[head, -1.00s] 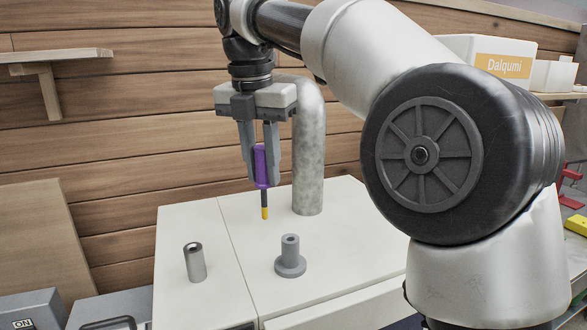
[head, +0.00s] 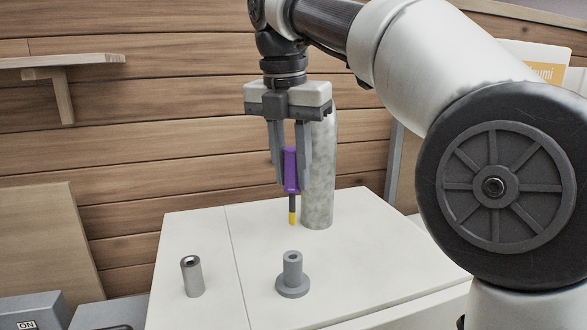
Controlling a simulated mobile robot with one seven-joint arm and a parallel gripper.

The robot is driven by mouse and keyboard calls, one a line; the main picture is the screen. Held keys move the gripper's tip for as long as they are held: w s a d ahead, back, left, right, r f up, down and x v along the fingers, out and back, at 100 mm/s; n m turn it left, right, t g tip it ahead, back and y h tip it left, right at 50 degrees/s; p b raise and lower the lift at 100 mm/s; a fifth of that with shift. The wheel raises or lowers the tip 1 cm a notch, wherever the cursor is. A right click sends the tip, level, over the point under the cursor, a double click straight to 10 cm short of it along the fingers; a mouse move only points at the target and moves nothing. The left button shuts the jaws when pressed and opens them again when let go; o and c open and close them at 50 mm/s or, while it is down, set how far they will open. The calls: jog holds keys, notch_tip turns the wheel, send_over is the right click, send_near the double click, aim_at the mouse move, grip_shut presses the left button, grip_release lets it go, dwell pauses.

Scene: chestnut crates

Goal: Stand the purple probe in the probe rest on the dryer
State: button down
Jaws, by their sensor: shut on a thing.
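The purple probe (head: 291,171) has a purple handle, a dark shaft and a yellow tip pointing down. My gripper (head: 291,184) is shut on its handle and holds it upright in the air. The probe rest (head: 292,277), a grey tube on a round flange, stands on the white dryer top (head: 375,255). In the picture the yellow tip shows just above the rest's mouth, with a gap between them. How far the tip is in front of or behind the rest is hard to tell.
A metal cylinder with an open top (head: 193,277) stands left of the rest. A thick grey pipe (head: 318,170) rises from the dryer behind my gripper. A wooden shelf (head: 60,65) is on the plank wall. The dryer top right of the rest is clear.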

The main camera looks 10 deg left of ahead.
jog(key=shift+f+b, duration=1.95)
jog(key=shift+f, duration=0.9)
jog(key=shift+p, duration=1)
notch_tip(320, 180, down, 8)
jog(key=b, duration=0.5)
dwell(2.2)
jog(key=c, duration=1.4)
grip_release()
notch_tip(320, 180, up, 17)
jog(key=p, duration=0.6)
send_over(292, 190)
jog(key=s, duration=0.1)
jog(key=shift+a, duration=0.45)
